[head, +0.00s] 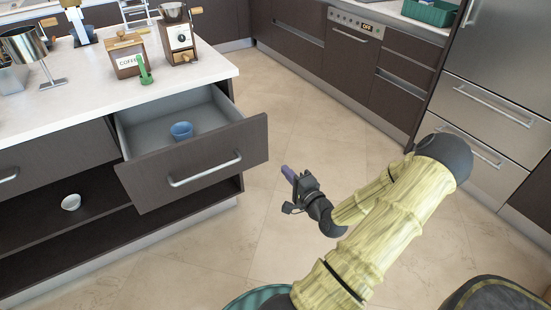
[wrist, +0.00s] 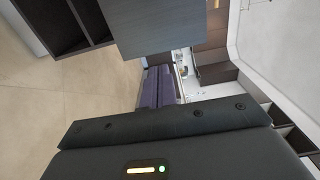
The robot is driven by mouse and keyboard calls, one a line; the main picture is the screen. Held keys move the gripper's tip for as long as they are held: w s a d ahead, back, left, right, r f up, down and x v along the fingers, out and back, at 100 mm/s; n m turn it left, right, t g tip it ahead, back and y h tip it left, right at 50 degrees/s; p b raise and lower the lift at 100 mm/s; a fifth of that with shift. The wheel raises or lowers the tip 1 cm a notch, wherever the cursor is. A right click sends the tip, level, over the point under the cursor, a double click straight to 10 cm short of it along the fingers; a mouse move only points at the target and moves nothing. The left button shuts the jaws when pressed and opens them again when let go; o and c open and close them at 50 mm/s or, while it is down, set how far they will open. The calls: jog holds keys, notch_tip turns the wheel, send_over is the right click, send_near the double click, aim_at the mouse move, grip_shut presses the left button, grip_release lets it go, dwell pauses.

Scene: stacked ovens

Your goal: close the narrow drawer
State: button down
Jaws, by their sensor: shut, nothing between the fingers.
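The drawer (head: 215,155) in the island is pulled well out. It has a dark wood front with a bar handle (head: 205,170), a pale grey interior and a blue cup (head: 181,130) inside. My gripper (head: 287,173) is to the right of the drawer front, apart from it, with its purple fingers pointing up and left. In the wrist view the purple fingers (wrist: 158,86) are together with nothing between them. A dark panel (wrist: 155,22) fills the upper middle there; it looks like the drawer front, but its handle does not show.
An open shelf below the drawer holds a white bowl (head: 71,202). Clear tiled floor (head: 290,110) lies between the island and the far cabinets.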

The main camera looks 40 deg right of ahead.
aim_at(260, 143)
jog(key=b+x, duration=0.1)
jog(key=x, duration=1.2)
jog(key=shift+w, duration=0.35)
jog(key=shift+w, duration=0.1)
